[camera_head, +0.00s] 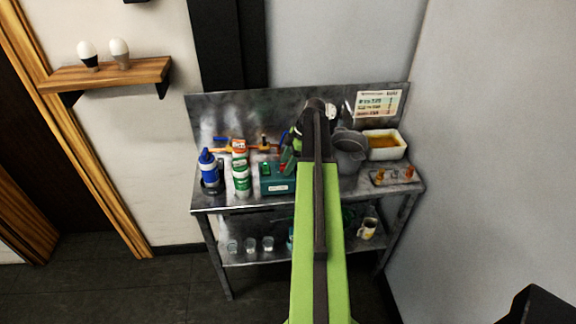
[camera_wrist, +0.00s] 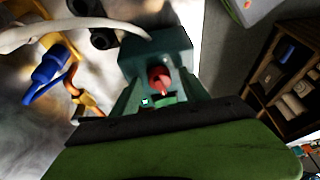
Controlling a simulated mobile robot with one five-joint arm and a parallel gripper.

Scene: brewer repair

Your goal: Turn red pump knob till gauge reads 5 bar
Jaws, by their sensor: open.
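The red pump knob (camera_wrist: 160,78) shows in the wrist view on the front of a dark teal pump body (camera_wrist: 150,50). My gripper (camera_wrist: 161,88) is open, with its green fingers on either side of the knob. I cannot tell whether they touch it. In the head view my green arm reaches over the metal bench (camera_head: 225,200) and covers much of its middle. A teal box (camera_head: 278,186) stands just left of the arm. A round white face partly shows behind the arm's end; I cannot tell if it is the gauge, and no reading is legible.
Left on the bench stand a blue bottle (camera_head: 209,172) and a green-white can (camera_head: 241,180), before orange and blue-handled pipes (camera_wrist: 48,72). A grey pitcher (camera_head: 349,155) and a white tub (camera_head: 402,150) stand right. Glasses (camera_head: 250,245) and a mug (camera_head: 368,229) sit below.

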